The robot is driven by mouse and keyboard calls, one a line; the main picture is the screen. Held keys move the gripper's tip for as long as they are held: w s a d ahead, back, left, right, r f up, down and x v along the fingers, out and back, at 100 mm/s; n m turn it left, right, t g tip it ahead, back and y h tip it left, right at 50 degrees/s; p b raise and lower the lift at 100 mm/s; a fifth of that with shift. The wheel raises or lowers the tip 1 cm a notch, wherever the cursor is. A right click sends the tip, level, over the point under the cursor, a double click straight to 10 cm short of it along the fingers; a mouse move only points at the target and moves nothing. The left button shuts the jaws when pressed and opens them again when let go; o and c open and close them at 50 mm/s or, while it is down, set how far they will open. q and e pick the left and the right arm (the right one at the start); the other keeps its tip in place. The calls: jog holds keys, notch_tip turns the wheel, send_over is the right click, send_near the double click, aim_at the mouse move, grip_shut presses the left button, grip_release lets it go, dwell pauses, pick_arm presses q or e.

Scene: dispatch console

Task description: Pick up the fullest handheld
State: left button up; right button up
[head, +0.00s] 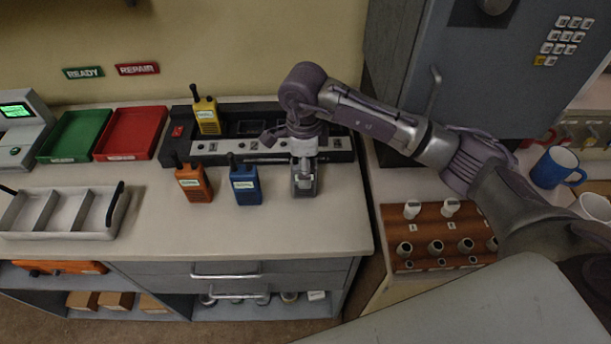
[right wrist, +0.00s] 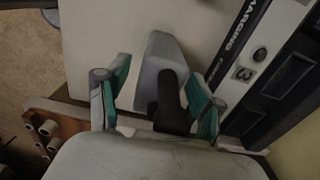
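A grey handheld (head: 304,190) with a black antenna stands on the counter below my right gripper (head: 304,160). In the right wrist view the grey handheld (right wrist: 159,62) lies between the two green-padded fingers of the right gripper (right wrist: 160,82). The fingers are apart, with a gap on the left side. An orange handheld (head: 194,184) and a blue handheld (head: 245,186) stand on the counter to the left. A yellow handheld (head: 207,117) stands in the charger. Their small screens are too small to read. My left gripper is not in view.
The black charger (head: 180,146) runs along the back, partly behind my right arm. Green (head: 75,133) and red (head: 130,132) trays and a grey divided tray (head: 66,231) are at left. A brown rack (head: 430,225) and blue mug (head: 553,168) are at right. The counter front is clear.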

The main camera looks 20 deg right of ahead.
jog(key=shift+s+a+r, duration=0.1)
jog(key=shift+s+a, duration=0.05)
jog(key=c, duration=0.5)
grip_shut()
jog(key=shift+r, duration=0.1)
